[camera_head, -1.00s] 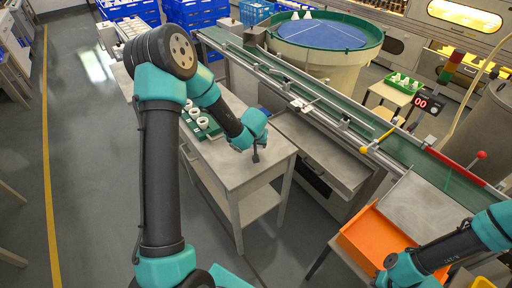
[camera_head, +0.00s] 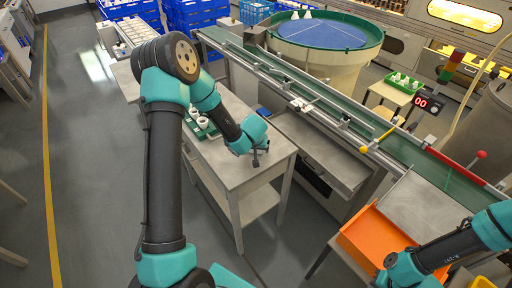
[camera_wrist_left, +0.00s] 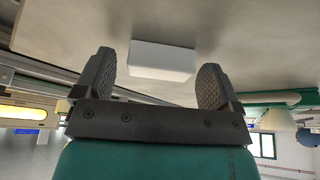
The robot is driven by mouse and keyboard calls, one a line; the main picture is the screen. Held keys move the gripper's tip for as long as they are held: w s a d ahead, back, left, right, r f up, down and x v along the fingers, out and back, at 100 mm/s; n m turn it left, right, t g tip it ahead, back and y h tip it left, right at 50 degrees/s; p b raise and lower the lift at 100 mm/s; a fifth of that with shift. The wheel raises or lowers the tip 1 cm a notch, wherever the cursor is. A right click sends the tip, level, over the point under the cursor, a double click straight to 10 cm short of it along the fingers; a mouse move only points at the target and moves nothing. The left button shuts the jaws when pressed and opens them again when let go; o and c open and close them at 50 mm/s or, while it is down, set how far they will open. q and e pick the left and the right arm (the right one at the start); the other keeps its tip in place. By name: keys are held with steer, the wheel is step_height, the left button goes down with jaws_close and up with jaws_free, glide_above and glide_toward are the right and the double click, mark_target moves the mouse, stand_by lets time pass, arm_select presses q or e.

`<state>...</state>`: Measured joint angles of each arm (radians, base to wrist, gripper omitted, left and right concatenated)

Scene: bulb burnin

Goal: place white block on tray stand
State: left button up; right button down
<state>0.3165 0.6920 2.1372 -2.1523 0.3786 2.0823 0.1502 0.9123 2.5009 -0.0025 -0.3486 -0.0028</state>
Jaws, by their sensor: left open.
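A white block (camera_wrist_left: 162,60) lies on a grey surface in the left wrist view, between and just beyond my two open fingers, with a gap on both sides. I cannot make it out in the head view. My left gripper (camera_wrist_left: 155,80) is open and empty. In the head view it is low over the near right part of the grey table (camera_head: 238,172). A small stand (camera_head: 389,95) with a green tray (camera_head: 403,86) holding white pieces is at the back right. My right gripper is out of view; only its arm shows at the lower right.
A conveyor (camera_head: 330,105) runs behind the table. An orange bin (camera_head: 378,240) is at lower right, and a round blue-topped bowl (camera_head: 320,34) at the back.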

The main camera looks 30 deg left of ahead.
arm_select(q)
steer(key=shift+r, duration=0.1)
steer(key=v, duration=1.2)
steer(key=shift+w+r, duration=0.1)
stand_by(1.4)
